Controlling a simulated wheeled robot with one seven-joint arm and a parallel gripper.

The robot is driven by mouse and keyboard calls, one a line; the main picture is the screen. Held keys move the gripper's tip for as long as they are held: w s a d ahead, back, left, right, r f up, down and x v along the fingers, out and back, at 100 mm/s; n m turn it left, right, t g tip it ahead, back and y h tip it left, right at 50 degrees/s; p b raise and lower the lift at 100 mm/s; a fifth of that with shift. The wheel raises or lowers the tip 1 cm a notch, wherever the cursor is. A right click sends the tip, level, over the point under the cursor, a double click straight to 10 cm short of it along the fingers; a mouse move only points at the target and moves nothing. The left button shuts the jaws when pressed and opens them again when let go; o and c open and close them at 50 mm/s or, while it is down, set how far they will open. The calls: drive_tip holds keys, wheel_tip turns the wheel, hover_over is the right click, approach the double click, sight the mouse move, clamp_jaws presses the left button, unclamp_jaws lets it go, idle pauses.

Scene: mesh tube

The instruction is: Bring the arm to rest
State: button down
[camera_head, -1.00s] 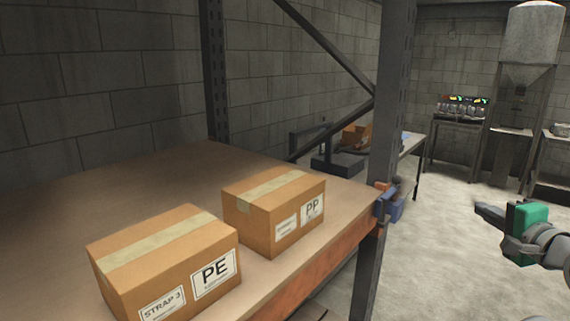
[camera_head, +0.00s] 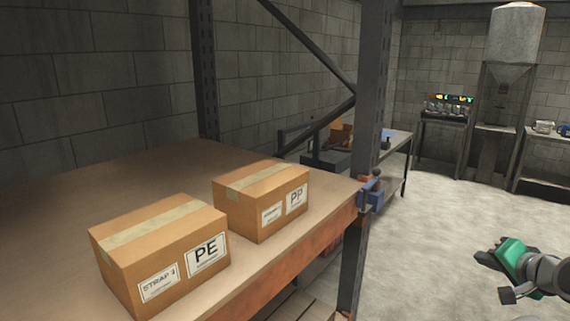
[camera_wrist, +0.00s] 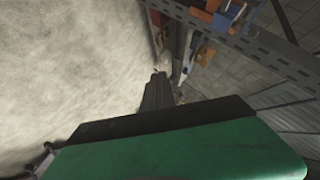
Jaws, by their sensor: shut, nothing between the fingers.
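My gripper (camera_head: 487,259), with a green body and dark fingers, is at the lower right in the head view. It is in free air over the pale floor, well to the right of the shelf. Its fingers are together with nothing between them. In the wrist view, the green body fills the bottom and the dark shut fingers (camera_wrist: 158,92) point up the picture. My grey arm shows behind the gripper at the right edge of the head view.
A rack shelf (camera_head: 75,185) holds two cartons, PE (camera_head: 160,255) and PP (camera_head: 262,200). The dark rack post (camera_head: 366,120) stands between shelf and gripper. A workbench (camera_head: 398,150) and a hopper machine (camera_head: 512,80) stand farther back. The floor (camera_head: 440,235) around the gripper is clear.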

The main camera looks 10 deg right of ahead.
drive_tip(key=s+f+g, duration=0.6)
drive_tip(key=s+f, duration=0.4)
drive_tip(key=f, duration=0.4)
drive_tip(key=s+a+f+n+g+y, duration=0.1)
drive_tip(key=s+a+f+g+y, duration=0.1)
drive_tip(key=s+a+f, duration=0.35)
drive_tip(key=w+a+r+n, duration=0.1)
drive_tip(key=w+a+n, duration=0.3)
drive_tip(key=a, duration=0.8)
drive_tip(key=w+a+r+n, duration=0.2)
drive_tip(key=w+a+n, duration=0.1)
drive_tip(key=a, duration=0.9)
drive_tip(key=w+a+r+n+y, duration=0.1)
drive_tip(key=w+a+n, duration=0.3)
drive_tip(key=a, duration=0.8)
drive_tip(key=shift+w+r+n, duration=0.15)
drive_tip(key=shift+w+n, duration=0.15)
drive_tip(key=shift+n, duration=0.4)
